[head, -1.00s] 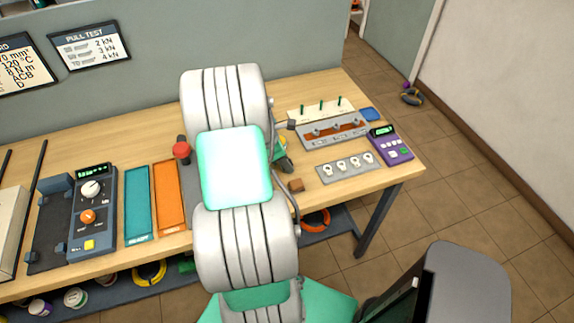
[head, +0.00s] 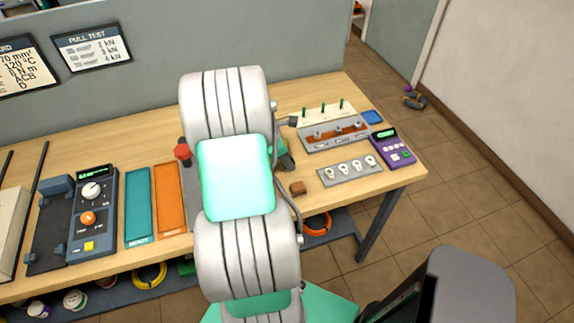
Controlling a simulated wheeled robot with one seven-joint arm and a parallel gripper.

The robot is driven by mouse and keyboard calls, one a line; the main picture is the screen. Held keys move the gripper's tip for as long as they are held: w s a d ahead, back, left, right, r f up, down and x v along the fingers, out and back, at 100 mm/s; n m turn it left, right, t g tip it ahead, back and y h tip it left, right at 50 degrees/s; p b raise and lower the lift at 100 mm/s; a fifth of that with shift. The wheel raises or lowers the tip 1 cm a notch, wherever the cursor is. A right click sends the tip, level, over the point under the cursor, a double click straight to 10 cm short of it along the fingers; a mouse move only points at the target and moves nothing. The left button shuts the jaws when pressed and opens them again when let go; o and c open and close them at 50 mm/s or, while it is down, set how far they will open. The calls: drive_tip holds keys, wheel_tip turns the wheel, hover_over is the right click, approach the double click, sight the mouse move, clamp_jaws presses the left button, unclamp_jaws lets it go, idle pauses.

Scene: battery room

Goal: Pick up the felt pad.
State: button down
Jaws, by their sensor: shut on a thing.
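My arm (head: 236,178) stands large in the middle of the head view and reaches over the workbench. It hides my gripper and whatever lies between the jaws. Only a small dark piece with some green shows past the arm's right edge, and I cannot tell what it is. I cannot make out the felt pad for certain. A small flat blue square (head: 372,117) lies at the back right of the bench, and I cannot tell whether it is felt. A small brown block (head: 298,188) lies just right of the arm.
The wooden workbench (head: 400,187) carries a purple meter (head: 392,148), a grey plate with white round pieces (head: 349,170), a rack with green pegs (head: 326,113), orange (head: 170,198) and teal (head: 138,203) trays and a dial unit (head: 92,210). A grey partition stands behind.

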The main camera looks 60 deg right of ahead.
drive_tip(key=w+a+r+b, duration=0.1)
drive_tip(key=w+a+r, duration=0.2)
drive_tip(key=a+r, duration=0.8)
drive_tip(key=a, duration=0.2)
drive_tip(key=shift+w+a+b, duration=0.15)
drive_tip(key=shift+a+b, duration=0.2)
drive_tip(key=c, duration=1.6)
unclamp_jaws()
drive_tip(key=shift+c, duration=0.2)
clamp_jaws()
